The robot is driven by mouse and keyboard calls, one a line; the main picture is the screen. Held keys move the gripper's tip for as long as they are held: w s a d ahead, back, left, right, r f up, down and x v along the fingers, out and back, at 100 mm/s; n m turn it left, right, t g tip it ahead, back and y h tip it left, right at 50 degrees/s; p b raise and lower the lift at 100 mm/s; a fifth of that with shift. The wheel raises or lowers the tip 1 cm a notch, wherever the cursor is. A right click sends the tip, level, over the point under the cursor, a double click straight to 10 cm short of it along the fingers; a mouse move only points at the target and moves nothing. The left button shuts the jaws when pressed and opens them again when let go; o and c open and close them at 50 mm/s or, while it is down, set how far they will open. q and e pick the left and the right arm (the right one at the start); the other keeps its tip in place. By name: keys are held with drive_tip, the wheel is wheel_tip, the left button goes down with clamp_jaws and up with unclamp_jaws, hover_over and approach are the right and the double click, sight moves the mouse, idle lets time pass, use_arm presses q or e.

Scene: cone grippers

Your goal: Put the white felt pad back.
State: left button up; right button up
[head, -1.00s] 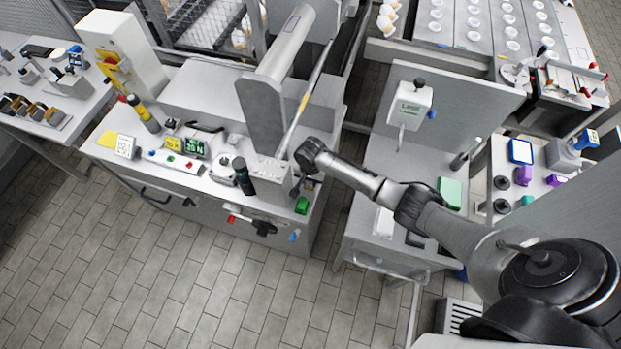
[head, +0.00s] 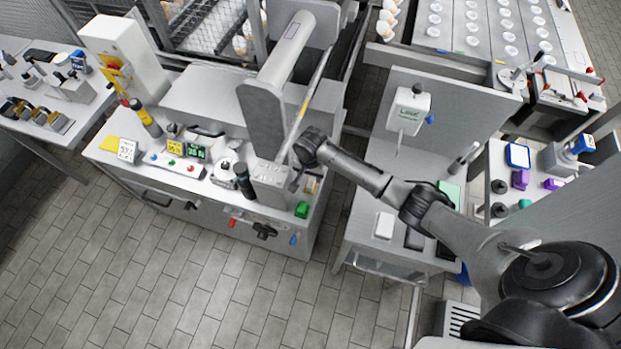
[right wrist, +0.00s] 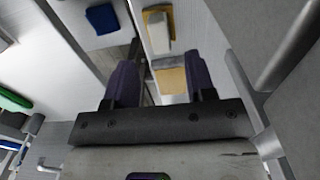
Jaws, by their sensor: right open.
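My right gripper (head: 297,181) is at the right end of the long grey machine bench, just above its top. In the right wrist view its two dark fingers (right wrist: 160,82) are apart, with nothing held between them. Beyond them lies a pale whitish block (right wrist: 157,32), seemingly the white felt pad, on or against a tan piece. A second tan piece (right wrist: 171,78) shows between the fingertips, partly hidden by them. My left gripper is not in view.
A green block (head: 302,210) sits at the bench's front right corner. A black cylinder (head: 243,180) stands left of the gripper. A grey upright machine arm (head: 262,120) rises close behind. A white block (head: 384,225) lies on the table to the right, across a gap.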

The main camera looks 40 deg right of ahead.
sight(310, 183)
wheel_tip(310, 183, up, 5)
drive_tip(key=shift+r, duration=0.2)
drive_tip(key=shift+p, duration=0.3)
idle(0.3)
